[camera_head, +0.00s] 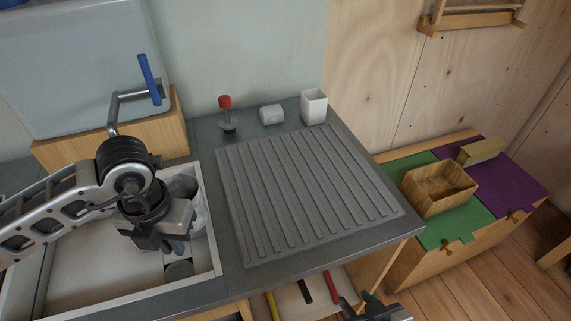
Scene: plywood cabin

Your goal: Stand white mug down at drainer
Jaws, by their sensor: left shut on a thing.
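My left gripper (170,242) is over the right part of the sink (100,282), pointing down. It is shut on a pale thing that is mostly hidden by the gripper; it looks like the white mug (201,216). The ribbed grey drainer (305,195) lies on the counter just right of the sink, with nothing on it. My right gripper (377,308) shows only in part at the bottom edge, in front of the counter and below its top. I cannot tell whether it is open.
Grey dishes (182,187) lie in the sink near the gripper. A red-topped brush (226,113), a pale block (271,114) and a white square cup (314,107) stand behind the drainer. A blue-handled tap (150,80) rises behind the sink. A wooden box (438,190) stands lower right.

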